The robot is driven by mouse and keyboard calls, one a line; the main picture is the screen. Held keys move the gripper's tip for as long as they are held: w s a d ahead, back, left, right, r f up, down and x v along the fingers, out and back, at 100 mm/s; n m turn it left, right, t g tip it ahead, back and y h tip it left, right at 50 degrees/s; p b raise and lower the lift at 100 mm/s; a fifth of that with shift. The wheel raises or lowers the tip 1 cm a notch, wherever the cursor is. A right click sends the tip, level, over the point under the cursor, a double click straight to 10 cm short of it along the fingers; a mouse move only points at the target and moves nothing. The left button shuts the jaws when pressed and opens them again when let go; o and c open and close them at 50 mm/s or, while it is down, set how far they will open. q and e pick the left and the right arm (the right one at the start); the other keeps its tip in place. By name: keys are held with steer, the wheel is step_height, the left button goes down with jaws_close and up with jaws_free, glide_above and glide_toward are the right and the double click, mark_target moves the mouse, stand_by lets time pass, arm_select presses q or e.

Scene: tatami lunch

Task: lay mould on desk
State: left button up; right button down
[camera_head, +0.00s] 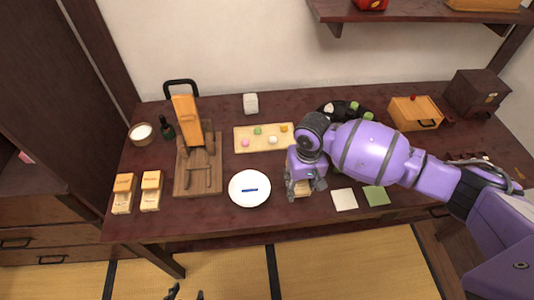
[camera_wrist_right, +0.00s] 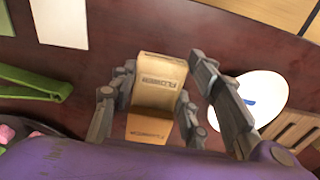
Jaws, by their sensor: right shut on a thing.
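My right gripper (camera_head: 304,186) is over the front middle of the dark desk (camera_head: 240,222), just right of the white plate. It is shut on a tan mould (camera_head: 302,188), mostly hidden by the gripper in the head view. In the right wrist view the mould (camera_wrist_right: 160,85) shows between the fingers (camera_wrist_right: 150,100), with dark lettering on it. I cannot tell whether it touches the desk. Two dark tips at the bottom edge of the head view look like my left gripper (camera_head: 186,295); its opening is unclear.
A white plate (camera_head: 249,203) with a blue strip is close on the left. A white square (camera_head: 344,199) and a green square (camera_head: 376,195) lie to the right. A board with small sweets (camera_head: 262,148) lies behind.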

steer(key=shift+d+f, duration=0.1)
steer(key=shift+f, duration=1.55)
steer(key=shift+f, duration=0.15)
steer(key=c, duration=1)
jaws_free()
step_height(320, 180, up, 12)
steer(key=shift+r+p, duration=0.15)
steer(key=shift+p, duration=0.4)
